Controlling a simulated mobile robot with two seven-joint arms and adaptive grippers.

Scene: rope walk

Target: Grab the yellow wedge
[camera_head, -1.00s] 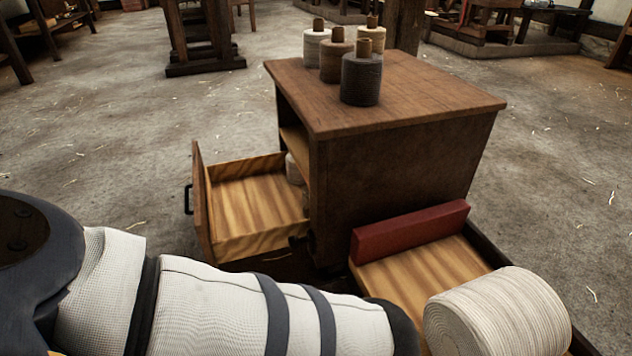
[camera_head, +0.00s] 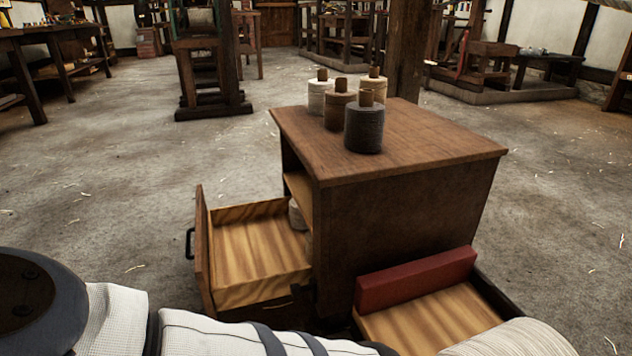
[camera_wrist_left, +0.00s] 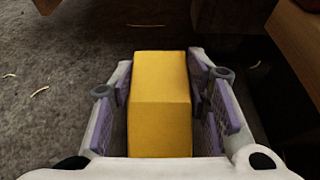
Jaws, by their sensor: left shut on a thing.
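The yellow wedge (camera_wrist_left: 160,95) is in the left wrist view, between the two padded fingers of my left gripper (camera_wrist_left: 160,105). The gripper is shut on it, with a finger along each side. Its near end is hidden by the gripper's body. In the head view my left arm comes in along the lower left edge, but the left gripper and the wedge are not seen there. My right gripper is in neither view.
A wooden cabinet (camera_head: 405,200) stands ahead with several spools (camera_head: 364,130) on top. Its drawer (camera_head: 253,255) is pulled open to the left. A red block (camera_head: 415,280) lies on a low wooden surface (camera_head: 430,322) beside the cabinet. Open floor (camera_head: 100,180) lies to the left.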

